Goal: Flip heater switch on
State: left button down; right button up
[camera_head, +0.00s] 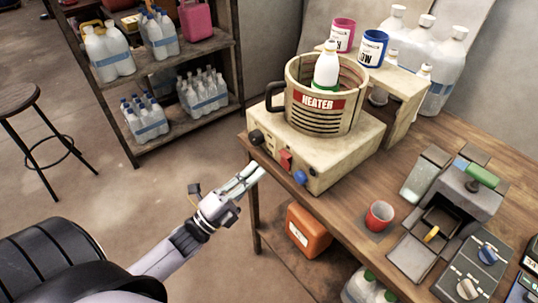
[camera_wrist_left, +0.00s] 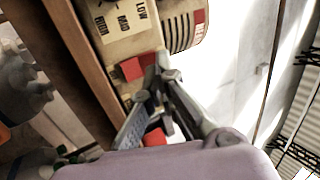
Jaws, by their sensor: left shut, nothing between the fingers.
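The heater (camera_head: 345,150) is a cream box with a pot-like ring labelled HEATER on top, standing at the table's left end. Its front face carries a red switch (camera_head: 286,160) between a black knob (camera_head: 256,137) and a blue knob (camera_head: 300,177). My left gripper (camera_head: 258,172) is shut and empty, just in front of that face and a little left of and below the switch. In the left wrist view a red block (camera_wrist_left: 131,69) and the HIGH, MID, LOW panel (camera_wrist_left: 122,22) show beyond the fingers. I cannot tell whether the fingers touch the heater, or the switch's position. My right gripper is out of view.
A white bottle (camera_head: 326,68) with a green label stands inside the heater ring. A red cup (camera_head: 379,215) and grey devices (camera_head: 455,190) occupy the table to the right. An orange canister (camera_head: 309,232) is below the table. Open floor lies left of the table.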

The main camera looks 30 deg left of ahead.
aim_at(284, 145)
pick_arm(q)
jog(key=shift+p+x, duration=0.5)
jog(key=shift+x, duration=2.1)
jog(key=p, duration=0.2)
jog(key=w+r+g+p, duration=0.1)
jog(key=p, duration=0.1)
jog(key=shift+d+r, duration=0.15)
jog(key=shift+r, duration=0.1)
jog(key=shift+s+f+b, duration=0.1)
jog(key=shift+f+b, duration=0.4)
jog(key=shift+y, duration=0.4)
